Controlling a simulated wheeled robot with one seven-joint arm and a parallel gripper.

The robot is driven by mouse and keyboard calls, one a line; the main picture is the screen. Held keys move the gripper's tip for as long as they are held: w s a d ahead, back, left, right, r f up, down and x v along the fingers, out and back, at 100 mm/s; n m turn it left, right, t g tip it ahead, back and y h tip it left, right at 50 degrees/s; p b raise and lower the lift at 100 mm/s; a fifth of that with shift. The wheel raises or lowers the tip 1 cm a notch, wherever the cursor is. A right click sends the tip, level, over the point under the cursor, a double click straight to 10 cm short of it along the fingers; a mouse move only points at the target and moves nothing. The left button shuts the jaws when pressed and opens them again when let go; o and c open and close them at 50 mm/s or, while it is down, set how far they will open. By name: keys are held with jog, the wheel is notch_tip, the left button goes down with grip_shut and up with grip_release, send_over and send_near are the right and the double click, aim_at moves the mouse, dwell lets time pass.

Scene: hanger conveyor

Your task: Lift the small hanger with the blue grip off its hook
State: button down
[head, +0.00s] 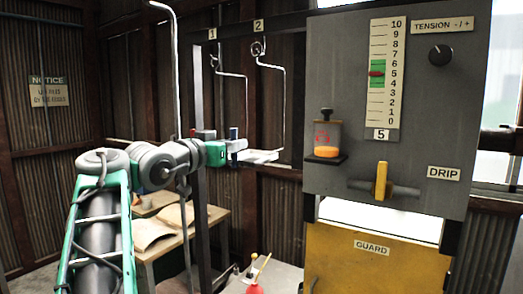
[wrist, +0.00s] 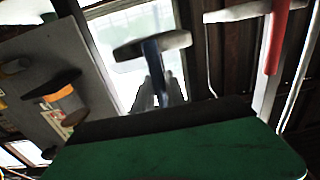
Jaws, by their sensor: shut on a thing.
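My gripper (head: 246,151) is at mid-height, left of the grey panel and below the hooks marked 1 and 2. In the wrist view its fingers (wrist: 160,92) are shut on the blue grip (wrist: 152,62) of the small hanger, whose pale crossbar (wrist: 176,41) shows just beyond. A bent wire (head: 284,105) hangs from hook 2 (head: 257,50) down to near my gripper. I cannot tell whether the blue-grip hanger is still on a hook. A red grip (wrist: 276,35) with a pale bar shows to the right in the wrist view. Another bent wire (head: 232,74) hangs at hook 1.
The grey panel (head: 335,70) carries a jar (head: 327,138) on a small shelf, a gauge and a yellow-handled valve (head: 381,181). A yellow guard (head: 375,262) stands below. A wooden table (head: 205,215) stands behind my arm. A red bottle (head: 254,289) sits low in front.

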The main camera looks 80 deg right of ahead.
jog(key=shift+b+v, duration=0.5)
jog(key=shift+v, duration=1.5)
jog(key=shift+r, duration=0.1)
